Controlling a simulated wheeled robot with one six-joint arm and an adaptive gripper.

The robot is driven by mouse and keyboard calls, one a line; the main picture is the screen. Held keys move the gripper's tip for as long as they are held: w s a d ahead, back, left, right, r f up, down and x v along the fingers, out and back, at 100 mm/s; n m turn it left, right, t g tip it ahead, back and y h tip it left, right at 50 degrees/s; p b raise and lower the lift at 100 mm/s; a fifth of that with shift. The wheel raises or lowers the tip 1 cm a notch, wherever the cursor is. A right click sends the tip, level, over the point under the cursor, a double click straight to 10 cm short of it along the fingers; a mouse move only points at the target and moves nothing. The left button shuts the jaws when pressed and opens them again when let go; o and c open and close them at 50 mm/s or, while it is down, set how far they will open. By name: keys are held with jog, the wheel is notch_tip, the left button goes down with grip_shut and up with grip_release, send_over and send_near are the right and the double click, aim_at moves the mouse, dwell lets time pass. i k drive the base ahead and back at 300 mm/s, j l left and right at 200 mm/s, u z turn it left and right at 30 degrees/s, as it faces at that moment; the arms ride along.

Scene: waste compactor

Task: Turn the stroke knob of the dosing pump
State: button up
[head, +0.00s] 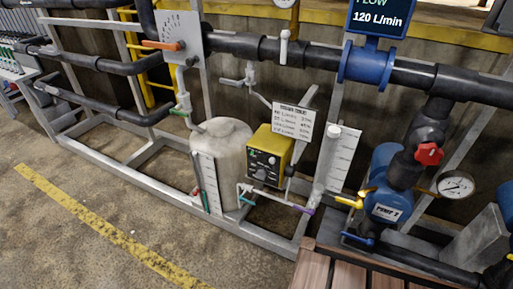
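The dosing pump (285,147) is a yellow box with a black front panel (264,165). It sits on the frame in the middle of the head view, just right of a white tank. Small round knobs show on the panel, with a pale-marked one (260,174) near its lower edge. They are too small to tell which is the stroke knob or where it points. A white printed card (293,121) stands above the pump. My gripper is not in this view.
The white tank (228,140) stands left of the pump, a clear graduated tube (335,160) to its right. Thin pipes (272,197) with coloured valve handles run below. Blue PUMP 2 (386,205) stands further right. Brown planks (350,276) lie at the bottom right. Open floor (60,235) is at left.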

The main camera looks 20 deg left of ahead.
aim_at(261, 174)
jog(key=u, duration=0.95)
